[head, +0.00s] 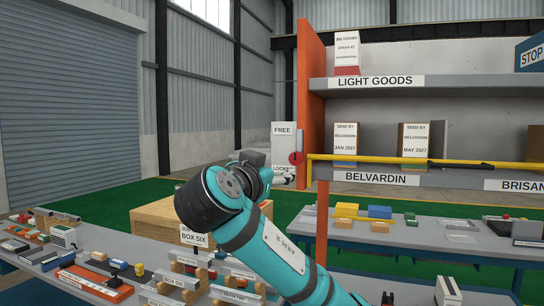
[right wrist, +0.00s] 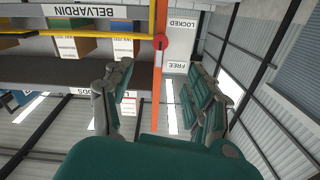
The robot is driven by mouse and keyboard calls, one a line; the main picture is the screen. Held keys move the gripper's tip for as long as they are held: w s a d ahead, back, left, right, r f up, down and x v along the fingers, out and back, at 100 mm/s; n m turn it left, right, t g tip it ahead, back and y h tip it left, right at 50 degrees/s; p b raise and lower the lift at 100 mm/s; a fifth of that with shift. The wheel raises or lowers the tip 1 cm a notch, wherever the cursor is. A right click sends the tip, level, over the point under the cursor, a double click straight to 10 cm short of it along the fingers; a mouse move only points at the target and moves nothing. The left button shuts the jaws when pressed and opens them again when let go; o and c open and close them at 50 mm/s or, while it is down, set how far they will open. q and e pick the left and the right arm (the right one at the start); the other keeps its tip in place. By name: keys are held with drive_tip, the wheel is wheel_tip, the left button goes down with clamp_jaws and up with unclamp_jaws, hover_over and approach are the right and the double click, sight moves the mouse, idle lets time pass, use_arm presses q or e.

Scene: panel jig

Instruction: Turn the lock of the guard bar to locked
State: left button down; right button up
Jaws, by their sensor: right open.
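The yellow guard bar (head: 400,162) runs level across the front of the shelf. Its lock has a red disc (head: 296,158) with a grey lever (head: 300,142) pointing up, on the FREE side. A white panel (head: 283,132) beside it reads FREE at the top and LOCKED at the bottom. In the upside-down right wrist view, the red disc (right wrist: 161,42) and panel (right wrist: 180,48) appear beyond my fingers. My right gripper (right wrist: 160,72) is open and empty, apart from the lock. In the head view the right gripper (head: 276,170) is partly hidden by my wrist. My left gripper is out of view.
An orange shelf post (head: 311,80) stands right beside the lock. Shelves (head: 450,85) hold signed boxes behind the bar. A cluttered table (head: 150,262) lies at the lower left, and another table (head: 460,240) stands at the right. A wooden box (head: 155,215) stands behind my arm.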

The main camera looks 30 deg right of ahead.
drive_tip(key=p, duration=0.4)
approach(295, 159)
drive_tip(key=p+x, duration=0.4)
drive_tip(key=x, duration=0.5)
drive_tip(key=shift+d+r+p, duration=0.1)
drive_tip(key=shift+p, duration=0.3)
drive_tip(key=shift+w+d, duration=0.45)
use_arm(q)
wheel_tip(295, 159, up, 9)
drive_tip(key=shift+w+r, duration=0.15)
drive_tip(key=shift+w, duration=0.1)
use_arm(e)
clamp_jaws()
